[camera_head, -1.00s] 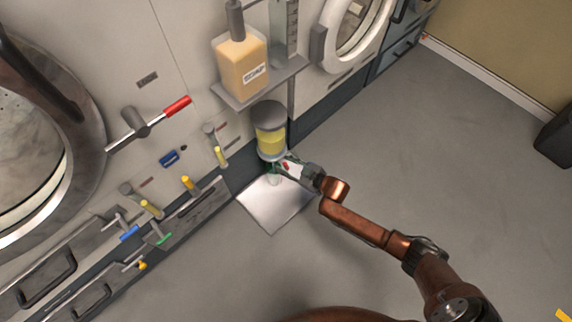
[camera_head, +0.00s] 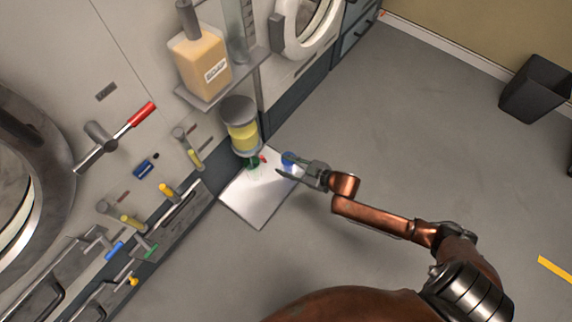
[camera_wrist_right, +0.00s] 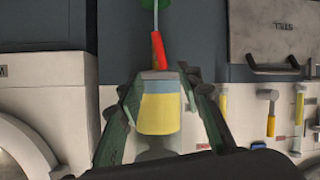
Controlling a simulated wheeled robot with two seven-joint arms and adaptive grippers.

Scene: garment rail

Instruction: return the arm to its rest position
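My right gripper (camera_head: 290,166) is at the end of the brown arm that comes in from the lower right. It is open and empty, just right of the dispenser's lower end and apart from it. In the right wrist view my fingers (camera_wrist_right: 160,84) are spread, with the yellow dispenser (camera_wrist_right: 160,108) visible beyond the gap between them. In the head view the dispenser (camera_head: 242,132) has a grey cap and hangs under the shelf, with a small red part and a green part at its bottom. My left gripper is not in view.
A white square panel (camera_head: 258,204) lies on the floor under the gripper. A soap bottle (camera_head: 202,66) stands on a wall shelf. A red-handled lever (camera_head: 138,115) and several small valves line the wall. A dark bin (camera_head: 537,90) stands far right.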

